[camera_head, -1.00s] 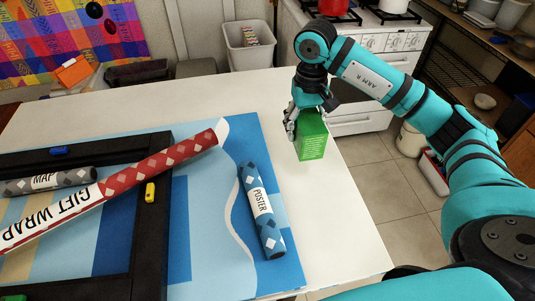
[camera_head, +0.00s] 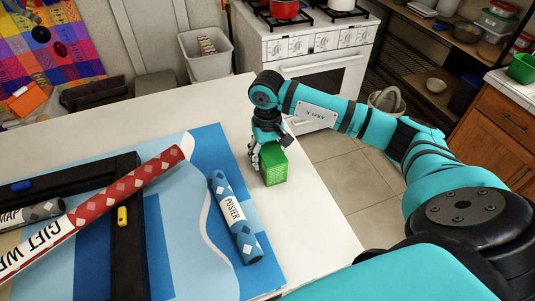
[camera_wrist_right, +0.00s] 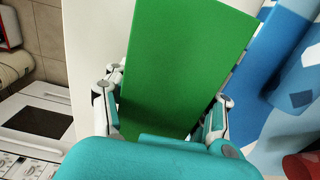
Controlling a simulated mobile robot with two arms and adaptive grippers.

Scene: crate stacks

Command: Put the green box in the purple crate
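The green box (camera_head: 273,166) is between the fingers of my right gripper (camera_head: 265,157), over the right part of the white table (camera_head: 300,205). In the right wrist view, the box (camera_wrist_right: 185,60) fills the space between the two fingers of the right gripper (camera_wrist_right: 163,110), one on each side, and they look closed on it. I cannot tell whether the box's underside touches the table. No purple crate shows in these views. My left gripper is not in view.
A blue poster roll (camera_head: 236,218) lies left of the box. A red gift wrap roll (camera_head: 110,195) lies across a black frame (camera_head: 128,250) at the left. A stove (camera_head: 315,60) stands behind the table. Floor (camera_head: 350,180) is open right of the table.

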